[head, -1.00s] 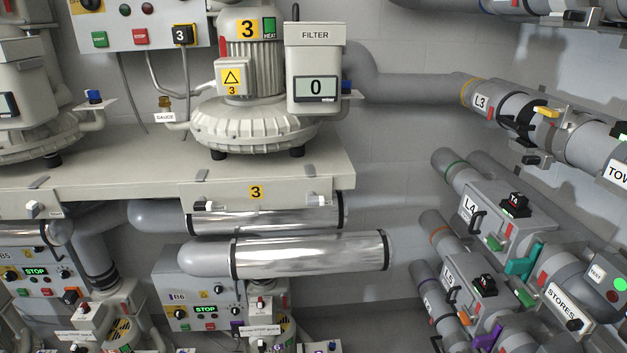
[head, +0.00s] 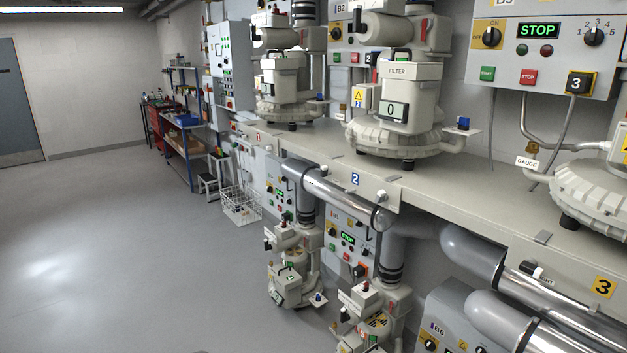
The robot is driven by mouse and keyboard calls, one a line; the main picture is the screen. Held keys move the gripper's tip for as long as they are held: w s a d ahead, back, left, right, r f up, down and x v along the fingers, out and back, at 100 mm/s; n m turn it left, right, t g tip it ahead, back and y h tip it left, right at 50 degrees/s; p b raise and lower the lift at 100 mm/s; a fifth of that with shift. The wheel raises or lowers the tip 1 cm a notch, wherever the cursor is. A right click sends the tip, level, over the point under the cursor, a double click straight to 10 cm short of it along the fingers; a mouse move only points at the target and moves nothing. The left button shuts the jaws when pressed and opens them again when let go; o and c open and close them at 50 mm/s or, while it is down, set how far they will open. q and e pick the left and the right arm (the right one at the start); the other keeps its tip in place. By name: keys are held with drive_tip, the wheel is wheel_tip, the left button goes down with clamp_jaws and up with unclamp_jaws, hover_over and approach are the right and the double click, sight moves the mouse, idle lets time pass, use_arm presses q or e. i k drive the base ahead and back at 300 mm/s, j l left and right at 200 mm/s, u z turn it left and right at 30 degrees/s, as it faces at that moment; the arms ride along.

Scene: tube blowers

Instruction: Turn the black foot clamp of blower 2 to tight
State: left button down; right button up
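Blower 2 (head: 397,115) is a cream machine with a FILTER box and a display reading 0. A whitish clamp knob (head: 381,197) sits on the shelf's front edge to the right of that label. Another small fitting (head: 323,171) sits on the edge to the left. It is too small to tell its colour for sure or its setting. Neither of my grippers is in view.
Blower 3 (head: 592,190) stands at the right, with its control panel (head: 540,45) above. Silver pipes (head: 340,192) run under the shelf edge (head: 430,210). Smaller machines (head: 290,280) stand below. A wire basket (head: 241,206) is on the floor. The grey floor at left is clear.

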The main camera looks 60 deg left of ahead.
sight(325, 171)
drive_tip(key=u, duration=1.6)
